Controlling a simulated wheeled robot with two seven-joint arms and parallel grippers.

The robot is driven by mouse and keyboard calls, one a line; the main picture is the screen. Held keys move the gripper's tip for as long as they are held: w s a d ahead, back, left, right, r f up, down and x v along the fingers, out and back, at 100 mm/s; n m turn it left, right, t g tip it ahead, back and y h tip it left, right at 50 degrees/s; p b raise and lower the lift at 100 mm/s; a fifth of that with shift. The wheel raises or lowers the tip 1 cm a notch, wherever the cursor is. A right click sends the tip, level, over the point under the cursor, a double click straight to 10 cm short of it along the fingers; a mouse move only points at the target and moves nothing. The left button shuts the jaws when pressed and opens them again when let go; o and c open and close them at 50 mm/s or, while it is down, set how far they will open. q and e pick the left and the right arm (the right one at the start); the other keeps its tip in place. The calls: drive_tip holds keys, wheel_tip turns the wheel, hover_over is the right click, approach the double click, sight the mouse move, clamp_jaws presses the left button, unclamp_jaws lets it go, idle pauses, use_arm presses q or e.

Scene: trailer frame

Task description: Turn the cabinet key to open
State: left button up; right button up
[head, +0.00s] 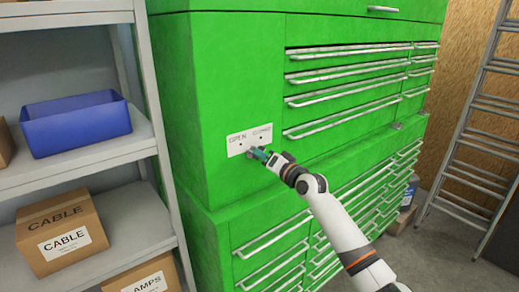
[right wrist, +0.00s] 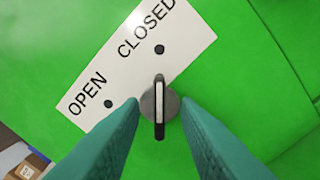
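The green cabinet (head: 235,90) has a white label plate (head: 237,148) reading OPEN on the left and CLOSED on the right, each with a black dot. In the right wrist view the plate (right wrist: 122,72) sits above the key. The key (right wrist: 159,105) is a narrow dark and silver tab on a round grey base, and it points toward the CLOSED dot. My right gripper (head: 261,154) is at the cabinet front just below the plate. In the wrist view its teal fingers are open, one on each side of the key, with gaps showing. My left gripper is out of view.
A grey shelf (head: 150,215) with a blue bin (head: 75,130) and a cardboard CABLE box (head: 62,240) stands at the left. Drawers with silver handles (head: 345,85) fill the cabinet's right and lower parts. A ladder (head: 470,140) leans at the right.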

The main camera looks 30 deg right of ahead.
drive_tip(key=shift+w+a, duration=0.1)
drive_tip(key=shift+w, duration=0.95)
drive_tip(key=shift+c, duration=0.6)
clamp_jaws()
